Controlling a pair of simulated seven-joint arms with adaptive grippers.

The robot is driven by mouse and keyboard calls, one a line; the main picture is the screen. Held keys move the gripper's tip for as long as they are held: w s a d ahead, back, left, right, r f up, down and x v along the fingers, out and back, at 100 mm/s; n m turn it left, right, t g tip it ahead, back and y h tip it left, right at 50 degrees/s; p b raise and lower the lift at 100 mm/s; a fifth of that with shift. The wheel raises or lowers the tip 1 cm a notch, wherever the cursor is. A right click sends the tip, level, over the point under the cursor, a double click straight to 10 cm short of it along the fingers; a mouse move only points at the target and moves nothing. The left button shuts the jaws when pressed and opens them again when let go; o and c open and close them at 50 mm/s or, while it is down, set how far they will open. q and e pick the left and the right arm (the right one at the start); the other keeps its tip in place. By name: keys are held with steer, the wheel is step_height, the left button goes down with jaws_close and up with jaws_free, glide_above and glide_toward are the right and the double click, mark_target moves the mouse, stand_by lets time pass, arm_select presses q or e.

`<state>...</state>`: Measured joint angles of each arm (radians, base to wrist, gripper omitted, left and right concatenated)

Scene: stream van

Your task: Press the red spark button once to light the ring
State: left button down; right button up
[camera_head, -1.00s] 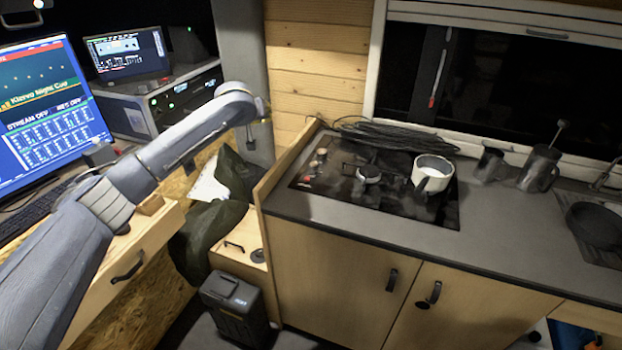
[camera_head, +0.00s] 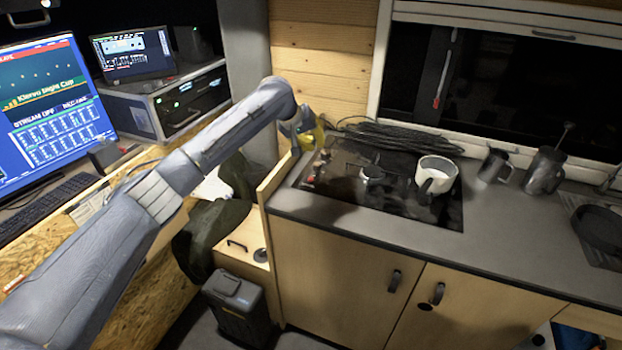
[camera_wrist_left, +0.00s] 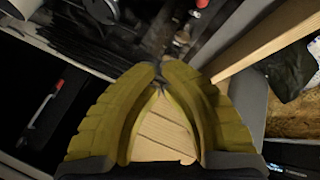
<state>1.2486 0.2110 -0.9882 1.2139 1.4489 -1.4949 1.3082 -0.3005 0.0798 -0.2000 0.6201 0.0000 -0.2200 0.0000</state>
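The black hob (camera_head: 418,212) is set in the counter's left part. A small red spot, which looks like the spark button (camera_head: 308,181), shows near the hob's left edge among small knobs (camera_head: 318,163). In the left wrist view a red part (camera_wrist_left: 201,4) shows at the top edge; it may be the same button. My left gripper (camera_head: 321,140) is above the hob's back left corner, behind the knobs and apart from the button. In the left wrist view its yellow fingers (camera_wrist_left: 160,67) meet at the tips with nothing between them. No flame shows. My right gripper is not in view.
A white pot (camera_head: 435,172) and a small dark pot (camera_head: 372,173) stand on the hob. Coiled black cable (camera_head: 395,136) lies behind it. A raised wooden panel (camera_head: 277,178) borders the counter's left end.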

arm_select(q)
steer(key=shift+f, duration=4.4)
steer(key=shift+f, duration=0.1)
steer(key=shift+f, duration=0.35)
steer(key=shift+f, duration=0.45)
steer(key=shift+r, duration=0.9)
steer(key=shift+r, duration=0.15)
steer(key=shift+r, duration=2.35)
